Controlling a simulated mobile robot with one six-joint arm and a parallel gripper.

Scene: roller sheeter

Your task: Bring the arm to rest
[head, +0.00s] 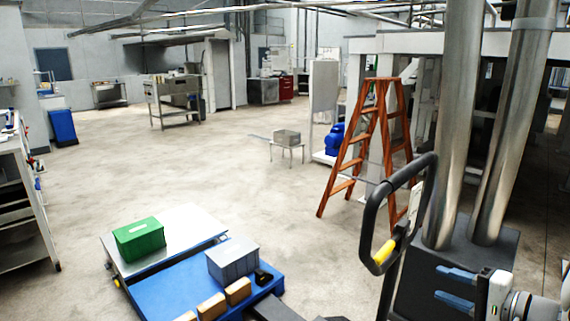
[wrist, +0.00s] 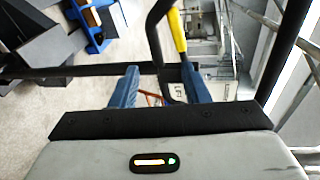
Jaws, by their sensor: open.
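My gripper (head: 440,283) shows at the lower right of the head view, with its two blue fingers spread apart and pointing left. They are in front of a dark box-like body at the foot of two metal columns. In the wrist view my gripper (wrist: 160,80) is open, with nothing between the blue fingers. A black handle bar with a yellow grip (wrist: 179,32) is beyond the fingertips there; I cannot tell the exact gap. Most of the arm is out of the head view.
A green crate (head: 139,239) sits on a steel-topped platform. A grey crate (head: 232,259) and several tan blocks (head: 238,291) are on the blue platform (head: 172,288). The black handle (head: 368,215) stands near my gripper. An orange stepladder (head: 352,150) is behind.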

